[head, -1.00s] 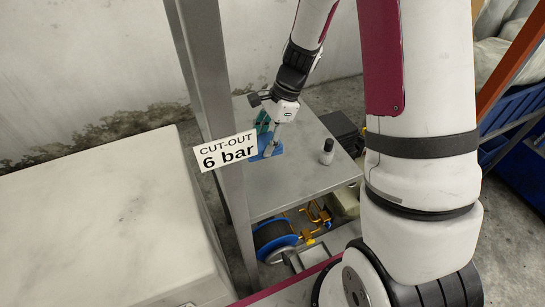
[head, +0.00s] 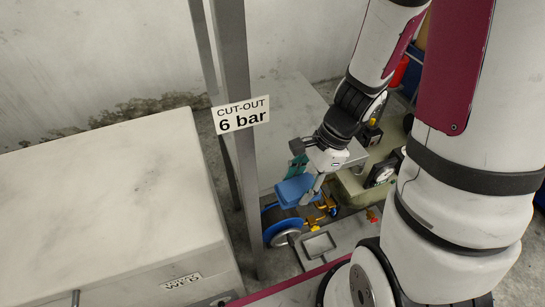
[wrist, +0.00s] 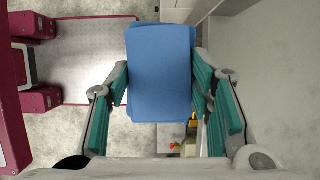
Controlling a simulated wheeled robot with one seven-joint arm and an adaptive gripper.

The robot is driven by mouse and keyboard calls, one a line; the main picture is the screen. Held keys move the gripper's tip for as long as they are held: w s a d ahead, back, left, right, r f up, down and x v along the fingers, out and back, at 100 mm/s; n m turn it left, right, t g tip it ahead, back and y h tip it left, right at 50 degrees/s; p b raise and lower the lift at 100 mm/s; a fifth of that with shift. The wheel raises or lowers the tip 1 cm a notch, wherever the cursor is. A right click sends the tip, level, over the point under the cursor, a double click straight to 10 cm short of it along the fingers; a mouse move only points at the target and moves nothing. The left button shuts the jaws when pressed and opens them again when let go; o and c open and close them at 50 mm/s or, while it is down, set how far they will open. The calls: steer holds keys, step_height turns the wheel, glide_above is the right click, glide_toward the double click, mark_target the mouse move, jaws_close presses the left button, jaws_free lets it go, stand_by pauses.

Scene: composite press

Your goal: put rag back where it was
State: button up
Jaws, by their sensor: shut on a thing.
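The blue rag (head: 293,191) is in my gripper (head: 306,180), near the middle of the head view. It appears in front of the grey metal table, above or before the blue-rimmed wheel and brass fittings; its exact height is unclear. In the wrist view the rag (wrist: 160,72) looks like a flat, folded rectangle. It lies between the two green-padded fingers of my gripper (wrist: 160,88), which are shut on it. The rag hides part of what lies beyond it. No mark shows where the rag lay before.
A grey post (head: 240,175) with a "CUT-OUT 6 bar" sign (head: 241,114) stands left of my gripper. A large white cabinet (head: 105,205) fills the left. A shallow grey tray (head: 340,243) and a round gauge (head: 381,175) are close by. The blue-rimmed wheel (head: 283,232) sits below.

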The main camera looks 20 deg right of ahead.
steer(key=shift+w+f+b, duration=0.35)
steer(key=shift+w+b, duration=0.45)
steer(key=shift+b, duration=0.2)
steer(key=b, duration=0.2)
glide_above(270, 163)
steer(key=d, duration=0.1)
steer(key=shift+s+d+f, duration=0.2)
steer(key=shift+s+f, duration=0.05)
steer(key=shift+f, duration=0.15)
steer(key=shift+w+f, duration=0.15)
steer(key=shift+w, duration=0.1)
steer(key=shift+f, duration=1.6)
steer(key=shift+f, duration=0.15)
steer(key=o, duration=1.3)
steer(key=shift+c, duration=0.2)
